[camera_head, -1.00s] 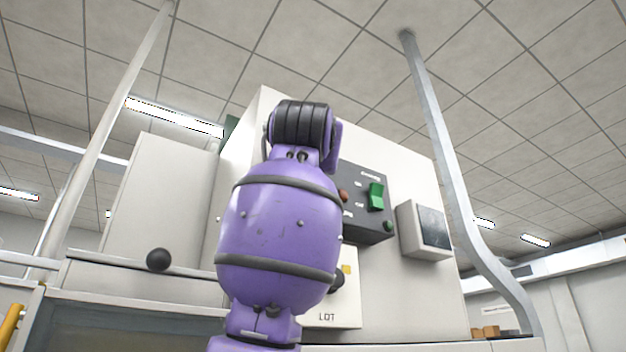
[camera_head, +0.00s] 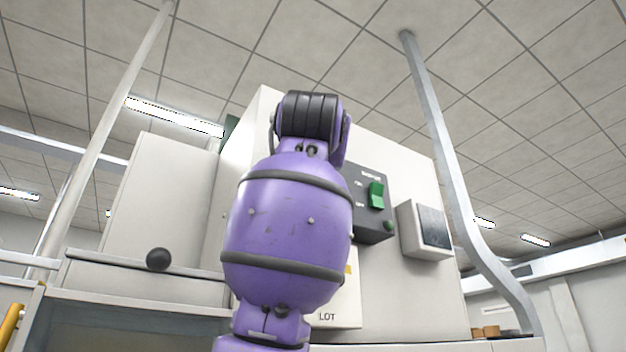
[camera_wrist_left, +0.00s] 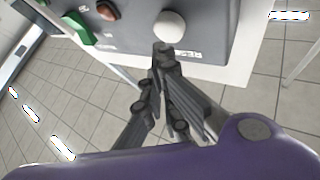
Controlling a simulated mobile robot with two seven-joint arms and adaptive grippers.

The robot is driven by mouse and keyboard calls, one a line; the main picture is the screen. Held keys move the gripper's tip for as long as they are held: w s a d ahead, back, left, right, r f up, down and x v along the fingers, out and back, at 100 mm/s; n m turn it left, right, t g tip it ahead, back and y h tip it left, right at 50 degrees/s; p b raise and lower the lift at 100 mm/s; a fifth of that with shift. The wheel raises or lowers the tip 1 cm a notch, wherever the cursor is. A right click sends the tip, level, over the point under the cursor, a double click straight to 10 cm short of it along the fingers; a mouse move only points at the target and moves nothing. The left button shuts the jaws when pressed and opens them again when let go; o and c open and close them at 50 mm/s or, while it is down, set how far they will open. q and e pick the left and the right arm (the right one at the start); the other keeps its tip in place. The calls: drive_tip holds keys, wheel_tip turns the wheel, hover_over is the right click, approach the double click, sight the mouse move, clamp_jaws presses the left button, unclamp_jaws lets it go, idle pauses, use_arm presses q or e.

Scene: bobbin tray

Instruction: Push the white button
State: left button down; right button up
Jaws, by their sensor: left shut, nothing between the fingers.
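The white button (camera_wrist_left: 169,25) is a round cap on the dark grey control panel (camera_wrist_left: 130,42), at the top of the left wrist view. My left gripper (camera_wrist_left: 165,50) is shut and empty. Its fingertips point at the panel and lie just below the button in the picture; I cannot tell whether they touch it. In the head view my purple arm covers the left part of the panel (camera_head: 372,234), and the white button and the gripper are hidden there. My right gripper is in neither view.
A green rocker switch (camera_wrist_left: 75,28) and a red-brown button (camera_wrist_left: 106,10) share the panel. A grey box with a dark screen (camera_head: 434,227) stands right of the panel. A cream box marked LOT (camera_head: 345,305) is below.

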use_arm(q)
drive_tip(key=s+d, duration=0.1)
drive_tip(key=s, duration=0.1)
drive_tip(key=s+d, duration=0.2)
idle(0.4)
drive_tip(key=shift+f, duration=0.1)
idle(0.8)
